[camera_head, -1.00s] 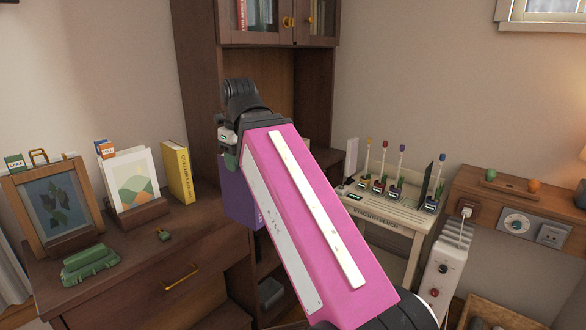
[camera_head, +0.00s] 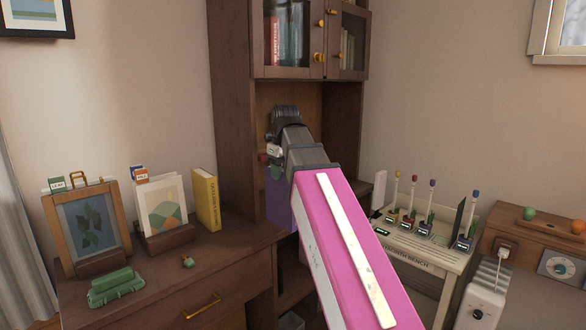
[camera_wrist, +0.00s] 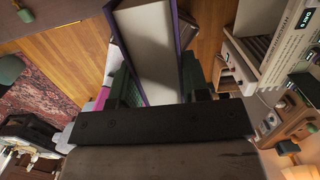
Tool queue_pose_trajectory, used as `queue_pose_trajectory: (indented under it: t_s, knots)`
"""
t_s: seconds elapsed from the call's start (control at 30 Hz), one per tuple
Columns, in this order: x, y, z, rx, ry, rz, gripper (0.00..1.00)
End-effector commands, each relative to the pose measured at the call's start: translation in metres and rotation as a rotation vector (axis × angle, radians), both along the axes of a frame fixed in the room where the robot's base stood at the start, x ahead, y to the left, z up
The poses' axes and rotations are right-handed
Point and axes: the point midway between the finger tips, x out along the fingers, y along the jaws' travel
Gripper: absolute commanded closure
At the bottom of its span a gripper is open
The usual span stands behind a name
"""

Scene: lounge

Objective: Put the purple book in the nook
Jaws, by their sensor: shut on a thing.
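The purple book (camera_head: 279,208) hangs below my gripper (camera_head: 277,172) in the head view, partly hidden by my pink arm. In the wrist view my gripper (camera_wrist: 152,82) is shut on the book (camera_wrist: 148,45), with a dark green finger on each side of its purple covers and pale page block. The nook appears to be the open recess (camera_head: 272,97) under the glass doors of the tall brown cabinet. My wrist is in front of this recess and hides part of it; the book is lower, near the desk-top edge. I cannot tell how far the book is from the cabinet.
A yellow book (camera_head: 206,199) stands on the desk (camera_head: 225,255) left of the recess, beside a card holder (camera_head: 166,238), a framed leaf picture (camera_head: 90,230) and a green stapler-like object (camera_head: 116,287). A bench (camera_head: 420,252) with several upright tools stands at right.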

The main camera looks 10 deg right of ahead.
Motion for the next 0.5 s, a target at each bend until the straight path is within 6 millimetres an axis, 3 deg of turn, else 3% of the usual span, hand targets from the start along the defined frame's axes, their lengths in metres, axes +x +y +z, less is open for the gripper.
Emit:
queue_pose_trajectory:
  t_s: [0.03, 0.5]
  knots:
    - [0.015, -0.004, 0.002, 0.0, 0.0, -0.002, 1.0]
    - [0.112, -0.045, 0.002, 0.0, 0.0, -0.001, 1.0]
